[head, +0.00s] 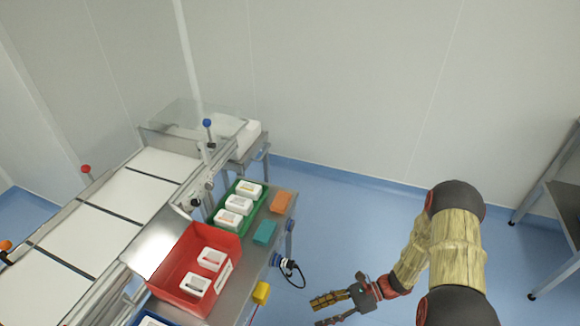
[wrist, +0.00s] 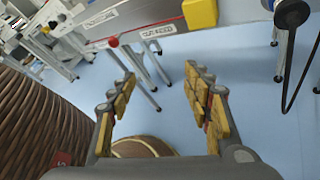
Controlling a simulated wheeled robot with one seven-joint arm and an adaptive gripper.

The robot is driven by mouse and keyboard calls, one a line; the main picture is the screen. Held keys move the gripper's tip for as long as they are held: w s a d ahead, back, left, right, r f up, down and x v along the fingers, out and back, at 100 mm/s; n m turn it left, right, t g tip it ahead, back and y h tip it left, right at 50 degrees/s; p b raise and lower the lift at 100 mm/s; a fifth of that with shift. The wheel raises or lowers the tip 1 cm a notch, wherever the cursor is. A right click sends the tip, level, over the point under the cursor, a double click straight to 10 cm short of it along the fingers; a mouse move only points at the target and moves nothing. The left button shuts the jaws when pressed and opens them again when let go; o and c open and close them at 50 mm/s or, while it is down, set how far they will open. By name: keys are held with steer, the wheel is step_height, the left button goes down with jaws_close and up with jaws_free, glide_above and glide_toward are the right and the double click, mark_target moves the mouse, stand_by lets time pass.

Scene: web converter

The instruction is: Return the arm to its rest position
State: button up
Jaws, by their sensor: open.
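My gripper (head: 333,307) is low at the bottom centre right of the head view, over the blue floor and right of the machine's side table. My arm comes down to it from the right. In the wrist view my gripper (wrist: 160,85) has its two yellow-padded fingers spread apart, with nothing between them but floor and table legs farther off. It is open and empty and touches nothing that I can see.
The side table (head: 233,284) holds a red bin (head: 188,262) and a green tray (head: 241,207) with white boxes, an orange block (head: 281,202) and a teal block (head: 264,232). A yellow block (head: 261,293) sits at its edge. A metal rack (head: 565,200) stands far right. Floor between is clear.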

steer(key=s+d+r+n+h, duration=0.25)
steer(key=r+n+h, duration=0.2)
steer(key=r, duration=0.35)
steer(key=s+d+r+n+t+h+p, duration=0.1)
steer(key=d+r+n+h, duration=0.25)
steer(key=r+n, duration=0.35)
steer(key=s+d+r+n+h, duration=0.25)
steer(key=d+r+n, duration=0.2)
steer(key=r, duration=0.45)
steer(key=s+r+n+t+h, duration=0.1)
steer(key=r+t, duration=0.3)
steer(key=r, duration=0.6)
steer(key=s+a+r+n+t+h+p, duration=0.1)
steer(key=s+r+n+t+h, duration=0.1)
steer(key=r, duration=0.8)
steer(key=shift+s+a+r+n+t, duration=0.3)
steer(key=shift+s+n+t, duration=0.25)
steer(key=shift+t, duration=0.35)
steer(key=shift+c, duration=0.8)
